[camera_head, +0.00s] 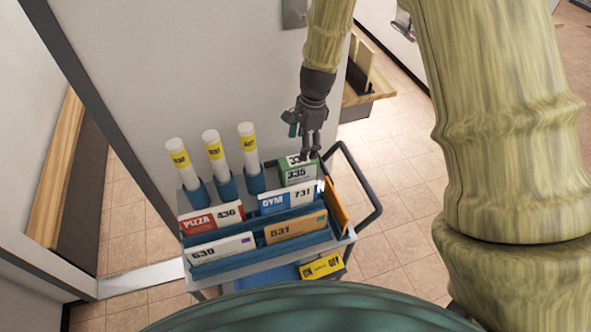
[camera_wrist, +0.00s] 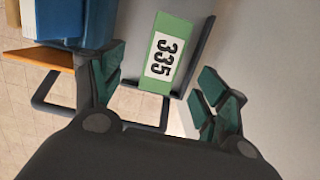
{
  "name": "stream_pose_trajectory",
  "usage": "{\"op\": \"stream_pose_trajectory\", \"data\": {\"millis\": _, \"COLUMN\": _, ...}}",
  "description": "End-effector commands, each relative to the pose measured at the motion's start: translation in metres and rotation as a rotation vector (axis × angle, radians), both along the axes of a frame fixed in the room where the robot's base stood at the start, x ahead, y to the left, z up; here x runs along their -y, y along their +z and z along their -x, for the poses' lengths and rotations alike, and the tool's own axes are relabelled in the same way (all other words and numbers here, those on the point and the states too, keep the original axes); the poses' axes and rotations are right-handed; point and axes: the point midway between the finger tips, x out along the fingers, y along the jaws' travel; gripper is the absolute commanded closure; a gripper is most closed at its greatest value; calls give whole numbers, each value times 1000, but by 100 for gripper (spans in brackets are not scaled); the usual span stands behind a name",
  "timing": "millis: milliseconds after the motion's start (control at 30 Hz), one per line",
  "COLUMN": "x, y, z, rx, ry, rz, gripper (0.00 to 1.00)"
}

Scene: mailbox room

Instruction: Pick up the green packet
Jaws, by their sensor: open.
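I cannot tell whether a finger touches the packet.
The cart's blue rack (camera_head: 290,227) holds several other packets, including the PIZZA packet (camera_head: 211,217) and an orange packet (camera_head: 336,207). White tubes (camera_head: 214,146) stand at its back left. A dark cart handle (camera_head: 362,180) is on the right. A grey wall panel (camera_head: 200,70) rises behind.

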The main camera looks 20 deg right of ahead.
Motion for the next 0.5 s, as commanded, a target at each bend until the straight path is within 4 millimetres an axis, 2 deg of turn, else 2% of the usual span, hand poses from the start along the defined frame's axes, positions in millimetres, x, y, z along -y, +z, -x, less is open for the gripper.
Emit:
{"op": "stream_pose_trajectory", "data": {"millis": 33, "x": 0, "y": -9, "z": 0, "rx": 0, "ry": 0, "rz": 0, "gripper": 26}}
{"op": "stream_pose_trajectory", "data": {"millis": 267, "x": -1, "y": -19, "z": 0, "rx": -1, "ry": 1, "rz": -1, "gripper": 26}}
{"op": "stream_pose_trajectory", "data": {"millis": 500, "x": -6, "y": -46, "z": 0, "rx": -3, "ry": 1, "rz": -1, "gripper": 26}}
